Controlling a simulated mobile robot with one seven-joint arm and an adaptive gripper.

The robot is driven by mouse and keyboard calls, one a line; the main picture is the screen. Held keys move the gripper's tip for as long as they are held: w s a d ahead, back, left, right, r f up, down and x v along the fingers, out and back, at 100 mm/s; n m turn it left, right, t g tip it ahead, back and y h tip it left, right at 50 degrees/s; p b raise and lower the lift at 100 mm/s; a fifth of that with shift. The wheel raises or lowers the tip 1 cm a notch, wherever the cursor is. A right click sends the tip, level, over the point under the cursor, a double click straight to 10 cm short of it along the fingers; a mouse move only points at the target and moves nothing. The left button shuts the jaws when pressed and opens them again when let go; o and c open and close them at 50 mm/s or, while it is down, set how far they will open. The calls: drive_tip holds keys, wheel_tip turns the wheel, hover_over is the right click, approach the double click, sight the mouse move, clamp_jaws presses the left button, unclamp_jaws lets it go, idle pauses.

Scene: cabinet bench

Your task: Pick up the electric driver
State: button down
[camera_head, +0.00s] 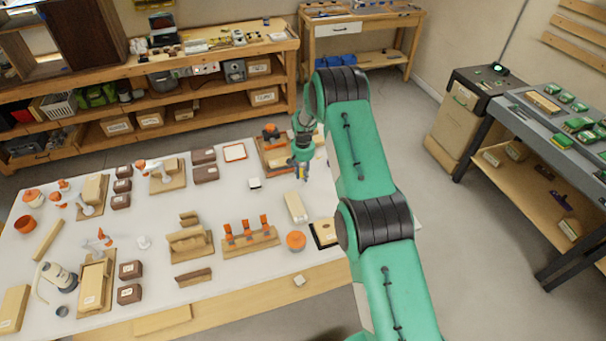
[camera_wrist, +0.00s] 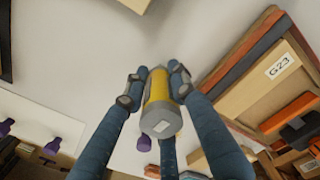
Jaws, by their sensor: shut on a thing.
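My gripper (camera_head: 301,166) is over the right back part of the white table in the head view. In the wrist view my gripper (camera_wrist: 154,84) has its blue fingers closed on both sides of a yellow and grey cylindrical tool, which looks like the electric driver (camera_wrist: 160,106). Its grey end with a pale square faces the wrist camera. The driver's far end is hidden. In the head view the driver is small and mostly covered by the fingers, and I cannot tell whether it is clear of the tabletop.
A wooden case labelled G-23 (camera_wrist: 268,76) lies close on the right in the wrist view, with an orange and black thing (camera_wrist: 300,118) near it. A white box (camera_head: 296,207) and an orange round thing (camera_head: 296,240) are on the table (camera_head: 215,220). Bare tabletop lies left of my gripper.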

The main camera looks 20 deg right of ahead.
sight(303, 165)
drive_tip(key=shift+r, duration=0.15)
drive_tip(key=shift+w+r, duration=0.1)
drive_tip(key=shift+r, duration=0.8)
drive_tip(key=shift+s+r, duration=0.25)
drive_tip(key=shift+r, duration=0.5)
drive_tip(key=s+a+r, duration=0.1)
drive_tip(key=s, duration=1.4)
drive_tip(key=shift+s+a+r, duration=0.2)
drive_tip(key=shift+s+a, duration=0.05)
drive_tip(key=shift+a, duration=0.15)
